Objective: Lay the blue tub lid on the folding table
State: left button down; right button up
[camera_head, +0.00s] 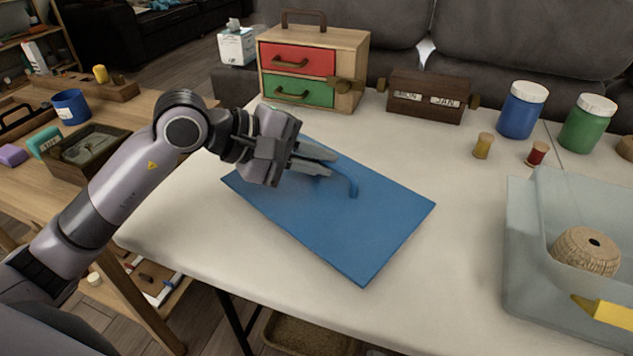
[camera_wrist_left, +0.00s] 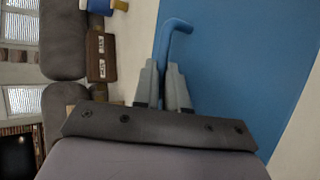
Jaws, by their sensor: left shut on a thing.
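The blue tub lid (camera_head: 345,225) is a flat blue rectangle with a raised handle (camera_head: 352,187) on its top. It is over the middle of the white folding table (camera_head: 440,265); I cannot tell whether it touches the tabletop. My left gripper (camera_head: 325,163) reaches in from the left and is shut on the lid's handle. In the left wrist view, the two fingers (camera_wrist_left: 165,85) close on the handle's lower end, and the blue lid (camera_wrist_left: 240,60) fills the right side. My right gripper is in neither view.
A small chest with red and green drawers (camera_head: 300,75), a dark calendar block (camera_head: 427,97), jars (camera_head: 521,112) and spools (camera_head: 484,147) stand along the back. A translucent grey tub (camera_head: 530,240) holding twine stands at the right. The tabletop in front of the lid is clear.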

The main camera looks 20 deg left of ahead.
aim_at(321, 180)
pick_arm(q)
jog(key=shift+f+b, duration=0.5)
jog(key=shift+f, duration=1.6)
jog(key=c, duration=1.2)
grip_release()
jog(key=shift+r, duration=0.2)
jog(key=v, duration=1)
jog(key=shift+s+a+f, duration=0.1)
jog(key=shift+a, duration=0.15)
jog(key=shift+v, duration=0.8)
